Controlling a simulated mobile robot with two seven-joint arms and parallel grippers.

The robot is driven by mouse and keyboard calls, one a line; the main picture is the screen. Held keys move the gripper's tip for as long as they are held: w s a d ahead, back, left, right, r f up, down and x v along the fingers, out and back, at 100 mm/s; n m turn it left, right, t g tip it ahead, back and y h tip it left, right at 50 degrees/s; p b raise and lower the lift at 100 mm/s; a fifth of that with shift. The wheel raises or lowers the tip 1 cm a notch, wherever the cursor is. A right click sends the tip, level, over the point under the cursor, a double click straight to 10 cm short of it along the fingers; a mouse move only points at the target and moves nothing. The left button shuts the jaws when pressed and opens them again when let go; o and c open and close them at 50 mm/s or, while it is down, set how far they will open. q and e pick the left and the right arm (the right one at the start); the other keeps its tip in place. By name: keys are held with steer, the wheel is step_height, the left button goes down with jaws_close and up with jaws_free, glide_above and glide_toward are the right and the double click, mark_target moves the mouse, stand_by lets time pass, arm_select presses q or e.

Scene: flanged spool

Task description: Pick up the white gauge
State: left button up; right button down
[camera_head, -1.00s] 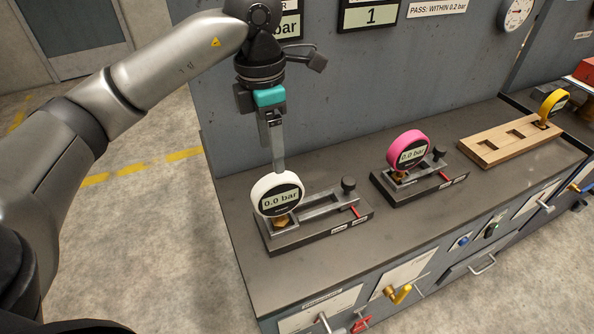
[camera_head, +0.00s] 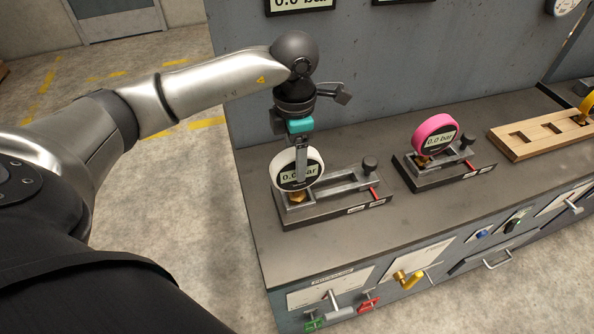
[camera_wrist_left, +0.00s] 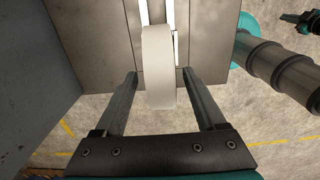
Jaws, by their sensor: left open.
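The white gauge (camera_head: 286,176) stands upright, reading 0.0 bar, with a brass fitting at its foot, at the left end of a dark fixture (camera_head: 345,205) on the bench. My left gripper (camera_head: 301,180) points down at it, and a finger covers part of the dial in the head view. In the left wrist view, the white gauge (camera_wrist_left: 157,65) appears as a pale edge-on band between the two spread fingers of my left gripper (camera_wrist_left: 160,74). Gaps show on both sides of it. I do not see my right gripper clearly in either view.
A pink gauge (camera_head: 434,138) stands on a similar fixture to the right. Beyond it lie a wooden rack (camera_head: 540,136) and a yellow gauge (camera_head: 588,104). A grey panel (camera_head: 400,60) rises behind the bench (camera_head: 265,225). Valves and handles line the bench front.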

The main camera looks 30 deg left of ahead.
arm_select(q)
step_height(320, 180, down, 4)
steer(key=shift+d+r, duration=0.15)
steer(key=shift+r, duration=0.05)
jaws_close()
stand_by(0.5)
steer(key=shift+w+r, duration=0.1)
